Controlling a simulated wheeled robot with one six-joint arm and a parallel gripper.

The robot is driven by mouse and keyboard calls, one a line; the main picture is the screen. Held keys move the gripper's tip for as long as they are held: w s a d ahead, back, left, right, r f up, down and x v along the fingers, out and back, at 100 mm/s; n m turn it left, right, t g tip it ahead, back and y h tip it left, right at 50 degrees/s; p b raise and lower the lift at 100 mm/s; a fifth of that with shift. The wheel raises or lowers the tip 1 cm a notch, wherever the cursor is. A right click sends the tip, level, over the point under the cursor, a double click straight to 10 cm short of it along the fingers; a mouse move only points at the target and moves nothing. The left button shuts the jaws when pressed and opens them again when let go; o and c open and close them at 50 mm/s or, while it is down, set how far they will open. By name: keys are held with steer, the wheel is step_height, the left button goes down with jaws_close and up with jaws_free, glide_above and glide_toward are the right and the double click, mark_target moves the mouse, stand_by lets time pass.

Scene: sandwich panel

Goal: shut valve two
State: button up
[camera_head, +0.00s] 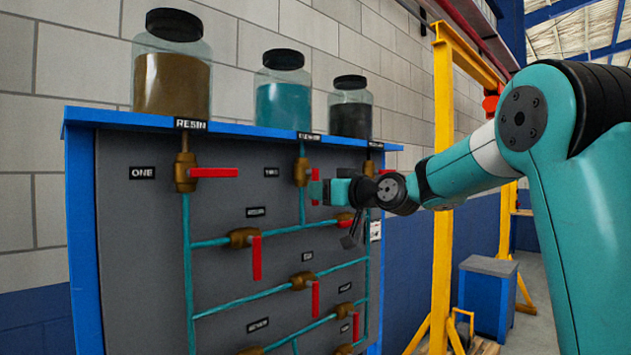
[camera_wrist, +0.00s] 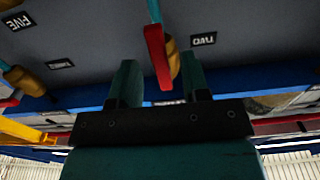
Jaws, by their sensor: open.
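Valve two has a brass body (camera_head: 300,171) on a vertical teal pipe below the middle jar, with its label (camera_head: 271,172) to the left. Its red handle (camera_head: 316,203) is partly hidden by my gripper (camera_head: 318,189). In the upside-down wrist view, the handle (camera_wrist: 157,56) runs roughly along the pipe, with the label TWO (camera_wrist: 203,39) beside it. My gripper (camera_wrist: 158,60) is open, and the handle lies between its two teal fingers, nearer the left one in the picture. I cannot tell whether either finger touches it.
Valve one (camera_head: 186,172) is at the left, its red handle level across its pipe. Several lower valves (camera_head: 242,238) with red handles sit on slanting pipes below. Three jars (camera_head: 283,100) stand on the blue top ledge. A yellow frame (camera_head: 443,180) stands to the right of the panel.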

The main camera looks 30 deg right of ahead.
steer(key=shift+p+x, duration=0.3)
steer(key=shift+x, duration=1.15)
jaws_close()
